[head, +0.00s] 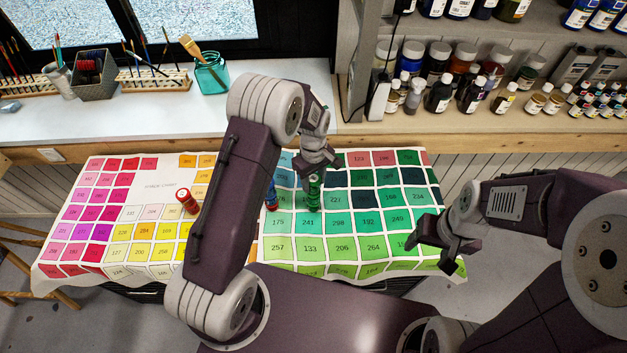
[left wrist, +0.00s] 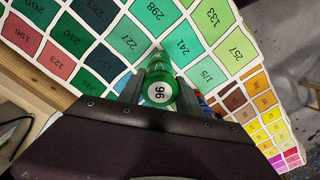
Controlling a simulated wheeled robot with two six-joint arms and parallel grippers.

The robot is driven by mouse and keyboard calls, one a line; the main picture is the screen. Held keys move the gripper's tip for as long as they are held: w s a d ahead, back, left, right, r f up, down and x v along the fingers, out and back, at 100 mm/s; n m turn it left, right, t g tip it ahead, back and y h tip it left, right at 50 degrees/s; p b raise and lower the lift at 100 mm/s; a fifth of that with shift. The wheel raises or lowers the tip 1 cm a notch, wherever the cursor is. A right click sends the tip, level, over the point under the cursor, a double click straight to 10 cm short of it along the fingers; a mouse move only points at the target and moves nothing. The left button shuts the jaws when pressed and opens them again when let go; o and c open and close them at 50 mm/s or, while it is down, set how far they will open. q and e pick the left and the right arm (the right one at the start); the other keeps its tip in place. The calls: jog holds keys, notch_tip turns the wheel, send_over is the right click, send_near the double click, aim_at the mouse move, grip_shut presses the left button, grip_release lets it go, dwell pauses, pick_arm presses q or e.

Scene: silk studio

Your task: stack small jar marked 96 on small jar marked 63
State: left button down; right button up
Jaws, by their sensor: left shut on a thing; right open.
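A green small jar (head: 314,188) is held in my left gripper (head: 316,170), over the green squares of the colour chart. In the left wrist view the same jar (left wrist: 160,92) sits between the fingers, and its white round top reads 96. A blue jar (head: 271,199) stands just left of it, partly hidden by my left arm; a bit of blue shows beside the finger in the wrist view. A red jar (head: 187,202) stands further left on the chart. I cannot read 63 on either. My right gripper (head: 447,250) is open and empty at the chart's right edge.
The colour chart (head: 150,187) covers the table, and its right half is mostly clear. Behind are a white counter with a teal glass jar (head: 211,77) of brushes and brush racks (head: 153,82). Shelves of paint bottles (head: 439,94) stand at the back right.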

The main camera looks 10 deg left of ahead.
aim_at(313, 178)
pick_arm(q)
jog(key=shift+f+b, duration=0.4)
jog(key=shift+f, duration=0.15)
jog(key=c, duration=0.7)
grip_release()
jog(key=shift+c, duration=0.2)
notch_tip(313, 178, up, 9)
jog(key=shift+b, duration=0.4)
jog(key=shift+a+r, duration=0.1)
